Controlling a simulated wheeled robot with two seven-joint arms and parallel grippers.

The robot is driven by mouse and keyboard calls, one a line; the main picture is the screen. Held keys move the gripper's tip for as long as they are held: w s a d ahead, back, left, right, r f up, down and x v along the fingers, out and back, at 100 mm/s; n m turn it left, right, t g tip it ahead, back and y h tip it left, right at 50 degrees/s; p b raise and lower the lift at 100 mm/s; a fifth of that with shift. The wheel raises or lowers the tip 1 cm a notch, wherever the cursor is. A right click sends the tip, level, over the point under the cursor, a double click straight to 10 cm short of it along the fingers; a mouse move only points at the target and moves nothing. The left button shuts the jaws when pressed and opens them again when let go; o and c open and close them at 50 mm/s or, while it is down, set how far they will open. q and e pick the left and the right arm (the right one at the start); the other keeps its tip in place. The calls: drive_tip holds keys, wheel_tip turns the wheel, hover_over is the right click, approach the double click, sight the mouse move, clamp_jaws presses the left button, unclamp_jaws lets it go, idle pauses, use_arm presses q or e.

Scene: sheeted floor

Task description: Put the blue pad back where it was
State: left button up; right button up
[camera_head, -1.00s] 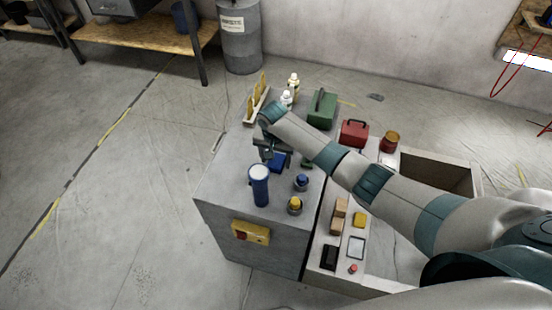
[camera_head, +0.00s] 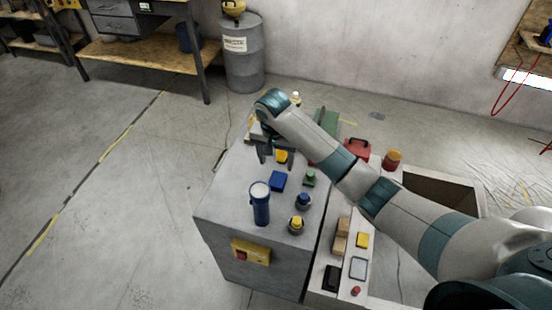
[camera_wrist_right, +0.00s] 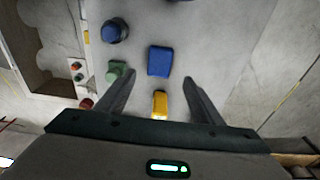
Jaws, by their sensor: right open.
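The blue pad (camera_head: 277,181) lies flat on the grey cabinet top, behind the blue flashlight. In the right wrist view it (camera_wrist_right: 160,61) lies just beyond the fingertips, with nothing holding it. My right gripper (camera_head: 272,155) is above the far part of the cabinet top, behind the pad. In the right wrist view the right gripper (camera_wrist_right: 159,79) is open and empty, its fingers spread either side of a small yellow block (camera_wrist_right: 160,104) lower down. My left gripper is not in view.
A blue flashlight (camera_head: 260,205) stands near the cabinet's front. Blue (camera_head: 303,201), yellow (camera_head: 296,225) and green (camera_head: 309,178) knobs stand to the right. A side tray holds wooden blocks (camera_head: 341,236). A red box (camera_head: 357,148) and green case (camera_head: 327,121) are behind.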

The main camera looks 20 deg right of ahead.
drive_tip(key=shift+r, duration=0.75)
drive_tip(key=shift+s+f, duration=0.1)
